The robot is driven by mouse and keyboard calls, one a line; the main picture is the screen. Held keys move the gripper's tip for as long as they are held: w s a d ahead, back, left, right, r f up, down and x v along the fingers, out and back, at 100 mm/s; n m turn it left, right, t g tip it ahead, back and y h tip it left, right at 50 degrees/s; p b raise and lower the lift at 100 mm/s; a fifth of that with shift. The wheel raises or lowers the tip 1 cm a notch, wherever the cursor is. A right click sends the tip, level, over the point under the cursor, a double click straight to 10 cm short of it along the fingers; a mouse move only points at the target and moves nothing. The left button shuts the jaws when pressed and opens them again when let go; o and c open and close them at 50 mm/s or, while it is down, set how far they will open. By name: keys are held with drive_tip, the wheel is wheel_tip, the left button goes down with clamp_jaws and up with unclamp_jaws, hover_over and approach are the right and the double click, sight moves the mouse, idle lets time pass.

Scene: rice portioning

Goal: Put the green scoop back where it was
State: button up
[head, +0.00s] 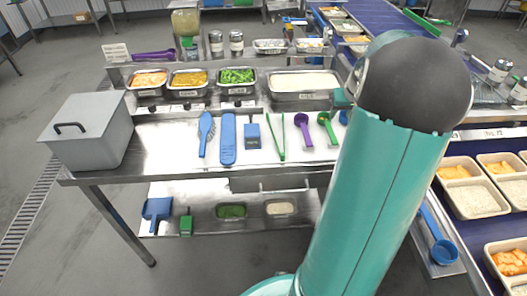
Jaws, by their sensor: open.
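A green scoop (325,121) lies on the steel worktop (160,150), its round end up and its handle pointing down in the picture. It is right of a purple scoop (303,127) and just left of my arm. Green tongs (279,140) lie further left. My teal arm with its dark joint fills the centre right of the head view. My gripper's fingers are not visible, so I cannot see how they stand to the scoop.
Blue utensils (228,138) lie left of the tongs. Food pans (304,83) line the back of the worktop. A grey lidded box (87,133) stands at the left end. A conveyor with filled trays (472,198) runs at the right. A lower shelf (255,226) holds several items.

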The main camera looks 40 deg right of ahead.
drive_tip(key=w+a+r+n, duration=0.2)
drive_tip(key=a+r, duration=0.3)
drive_tip(key=a, duration=0.8)
drive_tip(key=w+a+r+n, duration=0.1)
drive_tip(key=a+r, duration=0.3)
drive_tip(key=a, duration=1)
drive_tip(key=s+a+n+y, duration=0.1)
drive_tip(key=s+a, duration=0.5)
drive_tip(key=a, duration=0.3)
drive_tip(key=s+a+n+t+y, duration=0.1)
drive_tip(key=s+a+n, duration=0.1)
drive_tip(key=s+a, duration=0.4)
drive_tip(key=a, duration=0.4)
drive_tip(key=shift+s+a+r, duration=0.2)
drive_tip(key=shift+s, duration=0.2)
